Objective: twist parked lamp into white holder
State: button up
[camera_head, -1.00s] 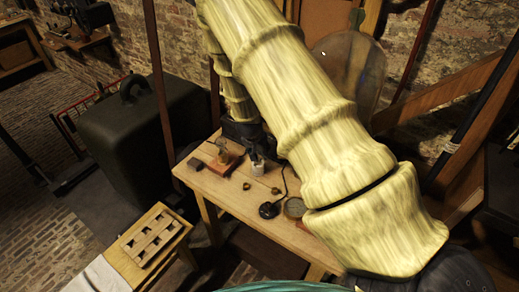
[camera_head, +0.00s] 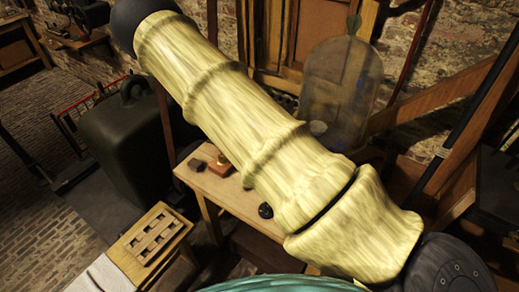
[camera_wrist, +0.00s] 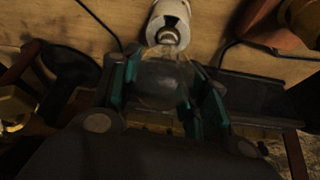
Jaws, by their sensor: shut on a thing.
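In the wrist view my gripper (camera_wrist: 165,66) is shut on the clear glass bulb of the lamp (camera_wrist: 158,86), with a green-edged finger on each side. The white holder (camera_wrist: 170,20) is a round white piece just beyond the fingertips, with a metallic ring at its mouth. The lamp's narrow end points at this mouth and looks close to it or touching. I cannot tell whether it sits inside. In the head view my pale yellow arm hides the gripper, the lamp and the holder.
The wooden table (camera_head: 228,192) carries a red-based block (camera_head: 221,168), a small dark block (camera_head: 196,164) and a round black piece (camera_head: 265,210). A glass bell jar (camera_head: 338,85) stands behind. A slotted wooden rack (camera_head: 155,238) is at front left. Dark cables (camera_wrist: 98,22) flank the holder.

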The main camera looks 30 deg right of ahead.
jog(key=shift+m, duration=0.5)
jog(key=o, duration=1.1)
jog(key=v, duration=1.2)
jog(key=shift+w, duration=0.15)
jog(key=shift+f, duration=0.1)
